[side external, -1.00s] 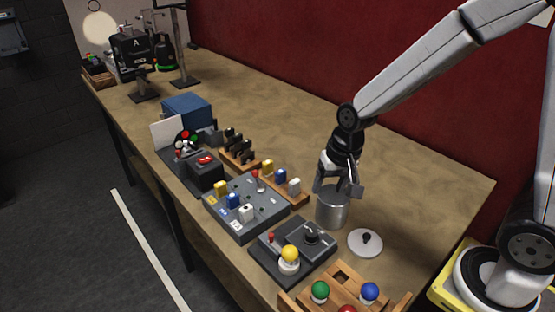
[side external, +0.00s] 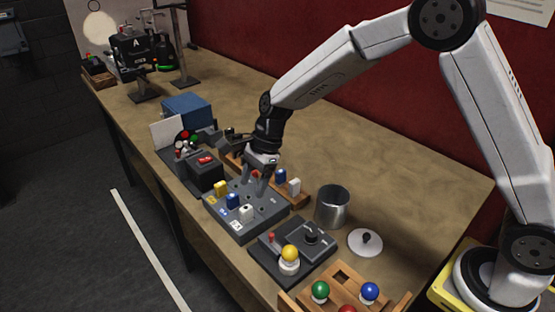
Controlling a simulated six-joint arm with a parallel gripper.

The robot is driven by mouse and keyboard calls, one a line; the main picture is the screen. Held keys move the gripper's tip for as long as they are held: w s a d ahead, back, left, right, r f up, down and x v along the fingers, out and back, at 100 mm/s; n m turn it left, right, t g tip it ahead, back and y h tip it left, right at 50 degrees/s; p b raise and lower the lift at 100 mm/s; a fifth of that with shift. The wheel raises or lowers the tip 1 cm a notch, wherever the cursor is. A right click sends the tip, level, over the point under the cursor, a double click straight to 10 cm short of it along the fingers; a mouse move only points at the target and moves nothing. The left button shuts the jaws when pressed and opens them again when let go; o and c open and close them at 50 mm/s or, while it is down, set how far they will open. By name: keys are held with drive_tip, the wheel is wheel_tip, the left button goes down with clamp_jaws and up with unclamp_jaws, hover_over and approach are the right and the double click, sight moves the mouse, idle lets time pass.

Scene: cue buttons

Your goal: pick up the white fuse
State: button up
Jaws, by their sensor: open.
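A white fuse (side external: 246,212) stands in the grey panel (side external: 263,222), in line with a blue fuse (side external: 232,201) and a yellow fuse (side external: 220,188). A second white fuse (side external: 293,187) stands on a wooden rack (side external: 300,199) behind the panel, next to another blue fuse (side external: 281,175). My gripper (side external: 257,192) points down over the back part of the panel, open and empty, between the two white fuses in the picture. It hides the rack's yellow fuse and part of a red-tipped lever. I cannot tell its exact height above the panel.
A metal can (side external: 332,208) and a round lid (side external: 365,242) stand to the right. A dark box with a yellow ball (side external: 290,254) and a wooden tray with coloured balls (side external: 345,284) are in front.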

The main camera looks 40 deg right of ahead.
sight(247, 207)
drive_tip(key=shift+x, duration=3.9)
drive_tip(key=shift+d, duration=0.15)
clamp_jaws()
